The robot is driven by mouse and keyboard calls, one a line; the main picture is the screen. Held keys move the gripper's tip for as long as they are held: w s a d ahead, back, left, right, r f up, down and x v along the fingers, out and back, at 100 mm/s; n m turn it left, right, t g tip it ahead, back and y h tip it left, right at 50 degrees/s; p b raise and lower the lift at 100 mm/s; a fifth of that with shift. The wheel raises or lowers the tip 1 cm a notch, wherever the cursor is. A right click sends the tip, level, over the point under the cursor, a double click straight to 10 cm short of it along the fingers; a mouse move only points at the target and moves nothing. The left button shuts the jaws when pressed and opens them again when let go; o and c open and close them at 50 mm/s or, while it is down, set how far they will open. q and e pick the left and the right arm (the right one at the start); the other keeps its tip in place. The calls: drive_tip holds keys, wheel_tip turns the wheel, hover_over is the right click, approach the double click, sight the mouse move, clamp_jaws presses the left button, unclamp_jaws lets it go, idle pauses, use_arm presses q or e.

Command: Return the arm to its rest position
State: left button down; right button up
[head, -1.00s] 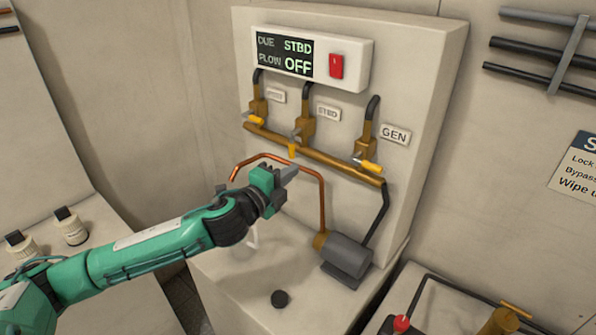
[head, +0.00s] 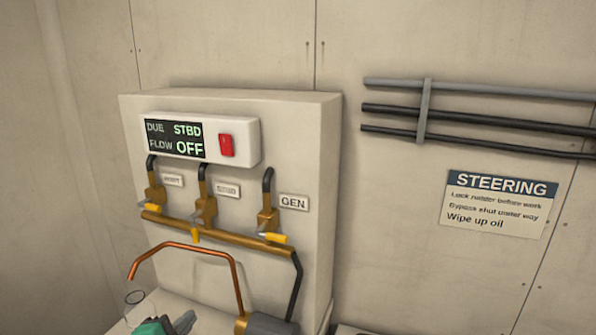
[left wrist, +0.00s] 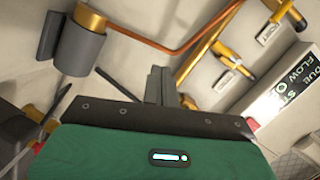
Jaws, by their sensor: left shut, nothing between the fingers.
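My left gripper (head: 186,322) shows at the bottom edge of the head view, below the copper pipe, with most of the arm out of frame. Its fingers (left wrist: 158,86) are together and empty in the left wrist view. The manifold panel (head: 312,190) stands behind it, with a brass manifold (head: 220,236) and three valves. The middle valve's yellow handle (head: 195,235) points down; the left handle (head: 150,209) and the GEN handle (head: 274,238) lie sideways. The display (head: 174,138) reads DUE STBD, FLOW OFF. My right gripper is not in view.
The copper pipe (head: 190,246) arches just above the gripper, and a grey pump (head: 268,325) sits to its right. A clear rim (head: 135,297) shows at left. Wall pipes (head: 480,118) and a STEERING sign (head: 495,203) are at right.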

use_arm(q)
drive_tip(key=s+f+n+g+y, duration=0.1)
drive_tip(key=s+f+n+g, duration=0.55)
drive_tip(key=s+f, duration=0.55)
drive_tip(key=s+f+n+g+y, duration=0.1)
drive_tip(key=s+f+n+g, duration=0.5)
drive_tip(key=s+f, duration=0.6)
wheel_tip(320, 180, down, 28)
drive_tip(key=s, duration=0.2)
drive_tip(key=s+a+f+g, duration=0.2)
drive_tip(key=s+a+f, duration=0.1)
drive_tip(key=s+f, duration=1.7)
drive_tip(key=shift+a+f+n, duration=0.15)
drive_tip(key=shift+f+n, duration=0.2)
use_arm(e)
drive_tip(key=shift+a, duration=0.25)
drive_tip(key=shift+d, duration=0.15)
